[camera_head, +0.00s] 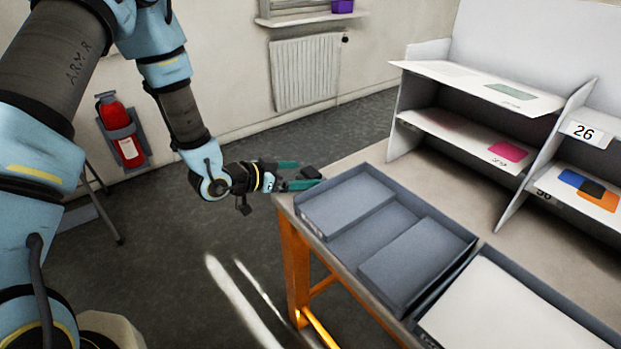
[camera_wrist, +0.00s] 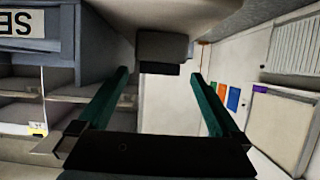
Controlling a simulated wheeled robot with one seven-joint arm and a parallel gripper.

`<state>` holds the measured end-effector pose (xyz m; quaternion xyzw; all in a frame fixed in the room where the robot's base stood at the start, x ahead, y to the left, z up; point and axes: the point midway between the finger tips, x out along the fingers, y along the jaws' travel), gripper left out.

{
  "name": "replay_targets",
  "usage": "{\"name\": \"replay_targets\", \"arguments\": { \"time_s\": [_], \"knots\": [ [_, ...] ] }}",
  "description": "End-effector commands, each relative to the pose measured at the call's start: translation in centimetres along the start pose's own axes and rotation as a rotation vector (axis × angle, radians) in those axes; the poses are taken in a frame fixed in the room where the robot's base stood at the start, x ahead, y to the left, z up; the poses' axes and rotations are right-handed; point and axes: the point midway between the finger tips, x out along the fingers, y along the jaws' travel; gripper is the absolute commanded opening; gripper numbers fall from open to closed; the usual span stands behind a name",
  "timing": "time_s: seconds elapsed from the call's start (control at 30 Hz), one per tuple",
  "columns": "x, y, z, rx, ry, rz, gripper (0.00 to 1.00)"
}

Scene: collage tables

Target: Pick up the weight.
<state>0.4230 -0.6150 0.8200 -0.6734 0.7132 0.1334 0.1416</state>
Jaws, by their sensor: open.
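A small dark block, which looks like the weight (camera_head: 311,172), shows at the near left corner of the table by my fingertips. In the wrist view, which is upside down, a dark grey block (camera_wrist: 162,46) shows at the top centre, in line with the gap between my fingers. My gripper (camera_head: 302,175) reaches in from the left with its green fingers apart. In the wrist view the open gripper (camera_wrist: 158,74) has one finger on each side of the block's line. I cannot tell whether the fingertips reach past it or touch it.
A blue-grey tray (camera_head: 452,232) with flat compartments stands on the table beside the block. Another tray (camera_head: 573,303) with a white sheet lies nearer. A shelf unit (camera_head: 470,133) stands behind.

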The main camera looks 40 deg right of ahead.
Motion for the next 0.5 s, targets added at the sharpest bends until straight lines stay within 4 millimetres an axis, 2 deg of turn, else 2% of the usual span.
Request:
{"name": "replay_targets", "arguments": {
  "time_s": [0.2, 0.33, 0.5],
  "knots": [
    [3.2, 0.1, -0.1, 0.000, 0.001, 0.002, 1.00],
    [4.1, 0.1, -0.1, 0.000, 0.000, 0.001, 1.00],
    [4.1, 0.1, 0.0, 0.000, 0.000, 0.000, 1.00]
  ]
}}
